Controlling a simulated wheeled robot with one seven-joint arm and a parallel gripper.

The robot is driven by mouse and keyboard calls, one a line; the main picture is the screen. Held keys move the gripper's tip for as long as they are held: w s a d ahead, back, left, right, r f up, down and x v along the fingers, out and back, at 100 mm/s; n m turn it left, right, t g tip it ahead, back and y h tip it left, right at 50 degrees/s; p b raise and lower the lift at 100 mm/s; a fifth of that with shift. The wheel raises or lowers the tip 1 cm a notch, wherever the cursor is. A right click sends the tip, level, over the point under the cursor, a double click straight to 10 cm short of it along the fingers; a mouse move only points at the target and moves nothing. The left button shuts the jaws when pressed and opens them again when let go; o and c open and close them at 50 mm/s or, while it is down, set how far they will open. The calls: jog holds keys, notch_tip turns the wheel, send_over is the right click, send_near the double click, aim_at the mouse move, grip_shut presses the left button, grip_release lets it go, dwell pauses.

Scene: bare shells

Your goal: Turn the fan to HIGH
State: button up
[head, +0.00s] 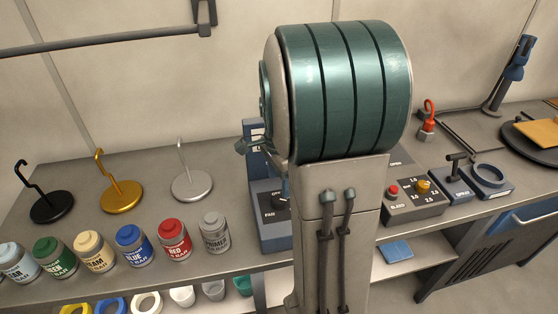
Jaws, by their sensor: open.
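The fan control (270,232) is a blue-grey box on the bench, with a dark face lettered FAN and a black knob (278,201) with a pale mark. My own large green arm housing and grey column cover its right side, so the knob is only partly visible. The knob's setting and the HIGH mark cannot be read. A blue upright panel with a white label (257,133) rises behind the box. A small teal part of my arm shows left of the housing, above the box. No gripper fingers can be made out.
Paint cans (131,245) line the bench's front left, with black, gold (121,194) and silver hook stands behind them. Right of my column are a control box with red and yellow knobs (414,203) and a small lever unit (455,180). A rail (110,41) crosses the upper left.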

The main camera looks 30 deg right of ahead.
notch_tip(320, 180, up, 7)
dwell(0.3)
dwell(0.4)
jog(key=s+a+n+t, duration=0.3)
jog(key=s+a+n, duration=0.9)
jog(key=n, duration=0.6)
jog(key=shift+s+a+f+n, duration=0.2)
jog(key=shift+s+n, duration=0.1)
jog(key=shift+s, duration=0.25)
